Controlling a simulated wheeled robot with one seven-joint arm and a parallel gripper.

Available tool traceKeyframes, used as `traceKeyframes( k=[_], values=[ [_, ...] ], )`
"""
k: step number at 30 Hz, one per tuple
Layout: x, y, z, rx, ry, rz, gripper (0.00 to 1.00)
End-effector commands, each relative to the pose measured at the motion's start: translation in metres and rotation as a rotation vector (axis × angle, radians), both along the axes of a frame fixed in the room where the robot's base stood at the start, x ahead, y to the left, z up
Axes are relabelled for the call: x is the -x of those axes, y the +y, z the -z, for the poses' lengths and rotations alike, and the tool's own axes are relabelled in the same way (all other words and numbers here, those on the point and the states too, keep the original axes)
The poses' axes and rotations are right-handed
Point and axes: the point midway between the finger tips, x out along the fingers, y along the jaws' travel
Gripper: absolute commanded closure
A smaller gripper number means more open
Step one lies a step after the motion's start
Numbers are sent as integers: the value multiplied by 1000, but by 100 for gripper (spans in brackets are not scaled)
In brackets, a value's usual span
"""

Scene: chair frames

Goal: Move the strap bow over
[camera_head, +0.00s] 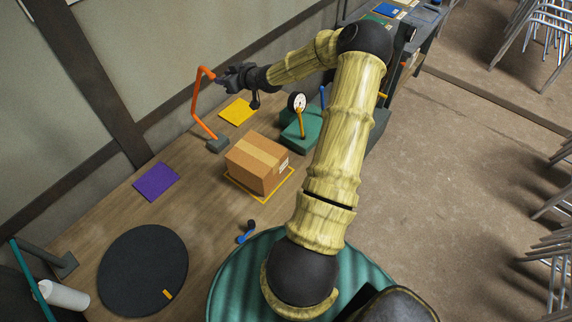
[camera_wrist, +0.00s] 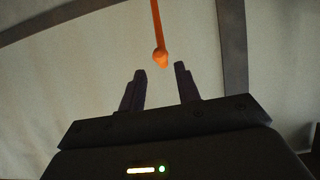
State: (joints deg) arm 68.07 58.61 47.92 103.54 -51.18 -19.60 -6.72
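The strap bow (camera_head: 195,106) is a bent orange bar rising from a small grey base (camera_head: 218,144) on the wooden table, beside the cardboard box. Its upper part bends towards my gripper (camera_head: 222,80). The tip lies just beyond and between the fingertips of my gripper (camera_wrist: 160,72). The two dark fingers are apart with nothing between them. In the head view, the fingertips are close to the bow's upper end; whether they touch it is unclear.
A taped cardboard box (camera_head: 257,163) sits on a yellow-outlined spot. A green block with a dial gauge (camera_head: 297,102) stands right of it. Yellow (camera_head: 237,111) and purple (camera_head: 156,182) squares and a black round mat (camera_head: 143,270) lie on the table. A wall rises behind.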

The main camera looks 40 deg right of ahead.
Motion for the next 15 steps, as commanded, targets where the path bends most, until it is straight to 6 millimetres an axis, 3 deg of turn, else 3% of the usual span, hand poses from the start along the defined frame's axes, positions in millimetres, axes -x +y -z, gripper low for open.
traceKeyframes(
  k=[15],
  values=[
    [-55, 9, 26, -1, 0, -2, 67]
  ],
)
